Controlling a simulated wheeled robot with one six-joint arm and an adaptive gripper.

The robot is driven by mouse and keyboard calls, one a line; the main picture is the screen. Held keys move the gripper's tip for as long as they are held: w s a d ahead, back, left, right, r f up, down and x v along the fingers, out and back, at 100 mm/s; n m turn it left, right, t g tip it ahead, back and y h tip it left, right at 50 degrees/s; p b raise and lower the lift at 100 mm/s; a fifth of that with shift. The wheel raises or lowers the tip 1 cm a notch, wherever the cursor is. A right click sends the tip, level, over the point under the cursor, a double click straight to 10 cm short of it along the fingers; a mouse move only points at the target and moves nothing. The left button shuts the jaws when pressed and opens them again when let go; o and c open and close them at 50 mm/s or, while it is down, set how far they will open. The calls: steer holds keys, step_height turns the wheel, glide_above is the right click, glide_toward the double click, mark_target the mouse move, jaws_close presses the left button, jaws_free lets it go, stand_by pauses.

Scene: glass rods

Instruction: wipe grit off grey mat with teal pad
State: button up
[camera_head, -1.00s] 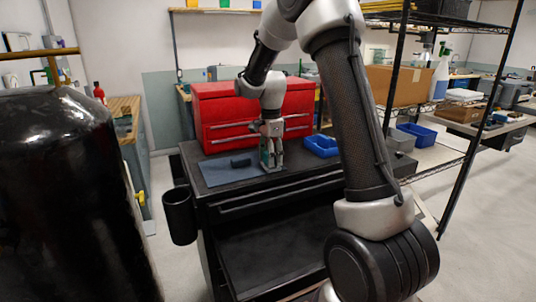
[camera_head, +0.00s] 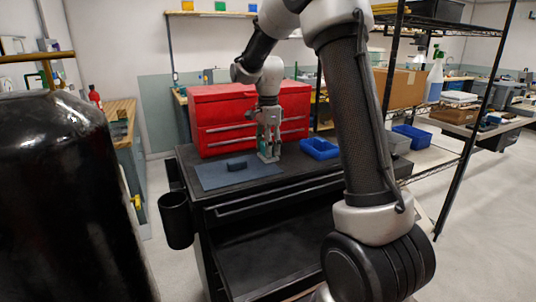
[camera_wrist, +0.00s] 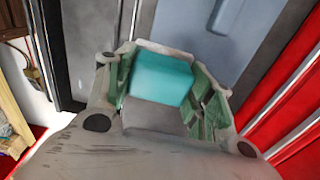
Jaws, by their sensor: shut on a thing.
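My gripper (camera_head: 268,156) points down near the back right edge of the grey mat (camera_head: 212,181). In the wrist view its green-grey fingers (camera_wrist: 164,82) are shut on a teal pad (camera_wrist: 162,76). The pad is a smooth block between both fingers. The mat lies flat on the black cart top; in the wrist view it shows at the upper right (camera_wrist: 245,42), apart from the pad in the picture. I cannot tell the pad's exact height above the surface. A dark block (camera_head: 237,164) rests on the mat. Grit is too small to make out.
A red tool chest (camera_head: 215,112) stands behind the mat. A blue bin (camera_head: 319,149) sits right of my gripper on the cart top (camera_head: 290,172). A black cup holder (camera_head: 175,218) hangs at the cart's left. A large black tank (camera_head: 60,190) stands at the left.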

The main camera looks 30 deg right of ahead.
steer(key=shift+r, duration=0.4)
steer(key=shift+r, duration=1.5)
